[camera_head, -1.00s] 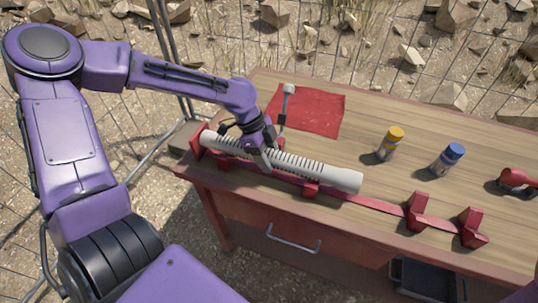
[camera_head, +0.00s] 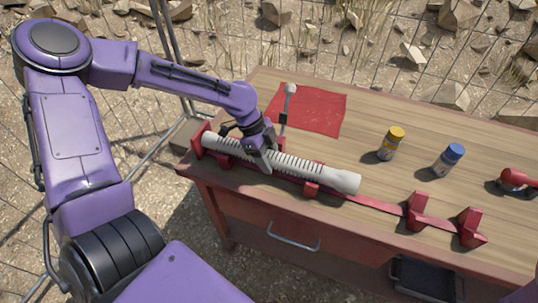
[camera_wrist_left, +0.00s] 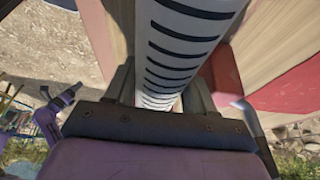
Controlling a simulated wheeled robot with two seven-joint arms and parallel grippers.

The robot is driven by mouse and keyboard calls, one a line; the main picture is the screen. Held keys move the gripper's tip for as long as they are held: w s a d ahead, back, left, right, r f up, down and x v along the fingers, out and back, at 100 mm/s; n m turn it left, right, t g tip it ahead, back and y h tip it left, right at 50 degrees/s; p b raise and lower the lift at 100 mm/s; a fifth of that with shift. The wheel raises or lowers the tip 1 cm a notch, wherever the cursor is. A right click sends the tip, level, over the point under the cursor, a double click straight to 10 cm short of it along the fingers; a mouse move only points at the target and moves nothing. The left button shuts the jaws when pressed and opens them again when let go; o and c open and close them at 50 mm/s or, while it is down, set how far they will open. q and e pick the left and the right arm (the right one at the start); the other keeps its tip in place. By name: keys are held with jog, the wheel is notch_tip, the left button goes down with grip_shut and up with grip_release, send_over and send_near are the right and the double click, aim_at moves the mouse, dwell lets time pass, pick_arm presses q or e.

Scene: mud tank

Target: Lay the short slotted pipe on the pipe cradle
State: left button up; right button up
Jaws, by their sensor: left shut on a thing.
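The short slotted pipe (camera_head: 300,166) is white with dark slots and plain ends. It lies lengthwise over the left part of the red pipe cradle (camera_head: 378,205), a long rail with upright red supports along the front of the table. My left gripper (camera_head: 262,160) is shut on the pipe left of its middle. In the left wrist view the pipe (camera_wrist_left: 180,50) runs between the two fingers. The pipe's left end is close to the leftmost red support; I cannot tell whether its underside touches the supports. My right gripper is not in view.
A red cloth (camera_head: 318,108) lies at the back left, with a grey-headed upright tool (camera_head: 289,92) beside it. A yellow-capped bottle (camera_head: 391,143), a blue-capped bottle (camera_head: 448,159) and a red tool (camera_head: 517,181) stand to the right. The wooden tabletop (camera_head: 350,165) between is clear.

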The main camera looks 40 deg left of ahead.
pick_arm(q)
jog(key=o, duration=1.4)
jog(key=p+v, duration=0.2)
jog(key=v, duration=0.8)
jog(key=shift+d, duration=0.15)
jog(key=shift+s+a+r, duration=0.15)
jog(key=shift+a+r, duration=0.1)
jog(key=shift+r, duration=0.1)
